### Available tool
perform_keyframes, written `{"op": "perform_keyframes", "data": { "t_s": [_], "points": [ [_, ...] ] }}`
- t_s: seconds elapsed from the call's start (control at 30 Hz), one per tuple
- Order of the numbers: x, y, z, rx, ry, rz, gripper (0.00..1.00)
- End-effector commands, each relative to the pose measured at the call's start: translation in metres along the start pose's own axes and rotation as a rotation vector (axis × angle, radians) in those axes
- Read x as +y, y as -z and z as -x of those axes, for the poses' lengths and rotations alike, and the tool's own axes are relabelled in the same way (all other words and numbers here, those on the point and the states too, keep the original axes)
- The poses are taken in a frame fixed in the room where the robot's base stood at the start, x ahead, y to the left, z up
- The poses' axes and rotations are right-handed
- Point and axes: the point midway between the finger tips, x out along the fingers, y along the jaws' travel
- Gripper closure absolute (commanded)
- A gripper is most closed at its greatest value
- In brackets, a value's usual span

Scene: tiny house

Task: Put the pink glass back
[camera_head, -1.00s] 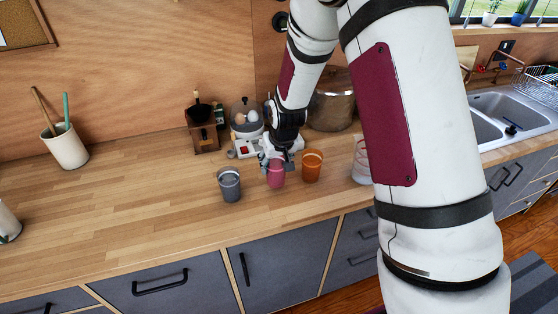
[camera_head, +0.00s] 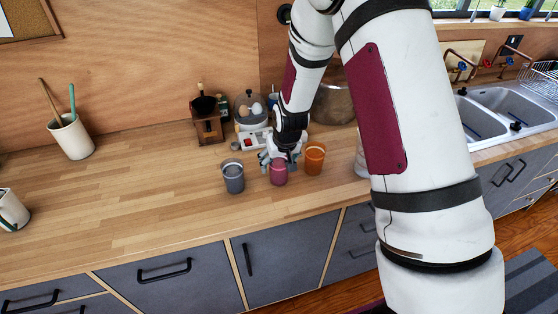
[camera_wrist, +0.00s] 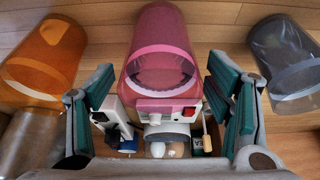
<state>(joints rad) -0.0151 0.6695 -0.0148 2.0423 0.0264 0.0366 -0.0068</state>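The pink glass (camera_head: 279,173) stands upright on the wooden counter, between the grey glass (camera_head: 233,177) on its left and the orange glass (camera_head: 314,158) on its right. My gripper (camera_head: 279,158) is at the top of the pink glass, partly behind it. In the wrist view the pink glass (camera_wrist: 160,45) lies ahead between the two spread fingers (camera_wrist: 161,80), with a gap on each side. The gripper is open and holds nothing. The orange glass (camera_wrist: 45,55) and grey glass (camera_wrist: 285,60) flank it there.
Behind the gripper are a coffee grinder (camera_head: 207,122), an egg cooker (camera_head: 249,109) and a large pot (camera_head: 335,100). A clear glass (camera_head: 361,160) is partly hidden by my arm. A utensil crock (camera_head: 71,137) stands left. The left counter is largely clear; the sink is right.

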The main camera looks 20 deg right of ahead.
Motion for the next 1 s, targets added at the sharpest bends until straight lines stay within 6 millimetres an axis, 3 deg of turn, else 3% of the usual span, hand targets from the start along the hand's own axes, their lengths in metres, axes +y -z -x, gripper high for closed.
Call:
{"op": "perform_keyframes", "data": {
  "t_s": [0.37, 0.8, 1.0],
  "points": [
    [0.000, 0.002, 0.012, 0.003, 0.000, 0.000, 0.27],
    [0.000, 0.003, 0.086, 0.004, 0.000, 0.000, 0.27],
    [0.000, 0.002, 0.112, 0.003, 0.000, 0.000, 0.27]
  ]
}}
